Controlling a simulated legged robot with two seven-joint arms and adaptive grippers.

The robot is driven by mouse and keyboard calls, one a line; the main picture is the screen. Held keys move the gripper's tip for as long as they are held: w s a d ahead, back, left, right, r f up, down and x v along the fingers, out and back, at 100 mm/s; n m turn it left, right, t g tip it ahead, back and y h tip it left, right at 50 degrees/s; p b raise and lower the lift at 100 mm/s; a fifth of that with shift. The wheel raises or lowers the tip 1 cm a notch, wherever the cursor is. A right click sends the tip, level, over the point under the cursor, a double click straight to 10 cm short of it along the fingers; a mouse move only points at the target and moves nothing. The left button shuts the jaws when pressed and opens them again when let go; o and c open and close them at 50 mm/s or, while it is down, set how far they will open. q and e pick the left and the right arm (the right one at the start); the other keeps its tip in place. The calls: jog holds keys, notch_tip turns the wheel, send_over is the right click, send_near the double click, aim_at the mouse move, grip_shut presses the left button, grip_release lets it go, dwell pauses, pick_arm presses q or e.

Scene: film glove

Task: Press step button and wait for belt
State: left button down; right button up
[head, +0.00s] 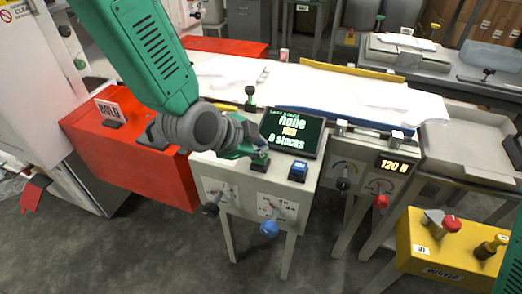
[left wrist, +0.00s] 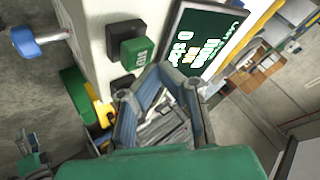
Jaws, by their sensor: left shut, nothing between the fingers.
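My left gripper (head: 262,154) is shut and empty, its tip just above a green button (head: 260,166) on the grey control console (head: 230,170). Whether it touches the button cannot be told. In the left wrist view the green button (left wrist: 137,52) stands out from its dark base, beside the gripper fingers (left wrist: 168,75); its label is too small to read. A blue button (head: 298,172) sits to its right. A dark screen (head: 292,132) behind reads "None", "RUN" and "0 stacks". The belt (head: 330,92) behind carries white film. My right gripper is not in view.
A red bin (head: 130,155) with a "HOLD" sign (head: 109,111) stands left. The console front has a black knob (head: 211,209) and a blue knob (head: 269,229). A display (head: 393,165) reads about 120. A yellow box (head: 455,255) with a red button stands at the right.

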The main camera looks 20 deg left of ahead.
pick_arm(q)
jog(key=shift+r, duration=0.2)
notch_tip(320, 180, up, 5)
jog(key=p, duration=0.5)
dwell(0.8)
jog(key=shift+s+f, duration=0.15)
jog(key=shift+f, duration=0.1)
jog(key=s+a+f+n+g+y, duration=0.2)
jog(key=s+a+f+n, duration=0.4)
jog(key=s+f, duration=0.5)
jog(key=s+a+f+n+g+y, duration=0.2)
jog(key=s+a+f+n+g, duration=0.3)
jog(key=s+f, duration=0.7)
jog(key=s+a+n, duration=0.2)
jog(key=s, duration=0.2)
jog(key=shift+s+a+f+n+g, duration=0.15)
jog(key=shift+s+a+n+g, duration=0.15)
jog(key=shift+s+a, duration=0.1)
jog(key=shift+w, duration=0.1)
dwell(1.2)
